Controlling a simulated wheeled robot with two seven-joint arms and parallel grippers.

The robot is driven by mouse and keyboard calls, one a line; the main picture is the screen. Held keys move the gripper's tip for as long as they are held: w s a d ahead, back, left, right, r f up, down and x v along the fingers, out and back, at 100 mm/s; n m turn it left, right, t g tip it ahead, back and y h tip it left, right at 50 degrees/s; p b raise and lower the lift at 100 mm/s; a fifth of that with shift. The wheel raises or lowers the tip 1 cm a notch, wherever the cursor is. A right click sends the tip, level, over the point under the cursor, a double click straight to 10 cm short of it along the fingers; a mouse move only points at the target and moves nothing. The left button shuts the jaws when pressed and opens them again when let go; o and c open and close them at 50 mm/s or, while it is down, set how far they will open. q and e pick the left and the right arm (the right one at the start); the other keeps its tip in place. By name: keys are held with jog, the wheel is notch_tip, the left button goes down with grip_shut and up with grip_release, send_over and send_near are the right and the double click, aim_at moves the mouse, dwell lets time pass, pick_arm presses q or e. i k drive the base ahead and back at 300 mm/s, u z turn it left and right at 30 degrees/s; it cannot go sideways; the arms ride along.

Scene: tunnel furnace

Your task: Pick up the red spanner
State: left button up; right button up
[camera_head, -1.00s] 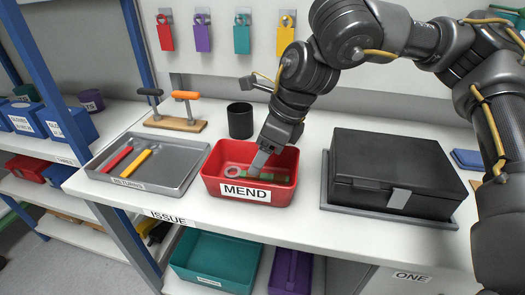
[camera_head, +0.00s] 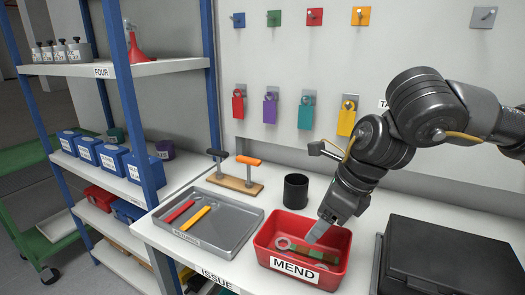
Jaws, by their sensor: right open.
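My right gripper (camera_head: 315,232) is open and reaches down into the red bin labelled MEND (camera_head: 262,243). Its fingertips are over a spanner (camera_head: 285,243) lying in the bin. The spanner's ring end looks reddish, with green along its shaft; part of it is hidden by the fingers and the bin's front wall. I cannot tell whether the fingers touch it. A red-handled tool (camera_head: 179,212) lies in the grey tray (camera_head: 238,222) to the left, beside a yellow one (camera_head: 196,217). My left gripper is not in view.
A black cup (camera_head: 296,190) stands behind the bin. A black case (camera_head: 450,262) sits to its right. A wooden stand with two handles (camera_head: 236,183) is behind the tray. A blue-framed shelf (camera_head: 135,110) rises at the left. Coloured tags hang on the wall.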

aim_at(177, 213)
jog(key=k, duration=0.95)
jog(key=u, duration=0.05)
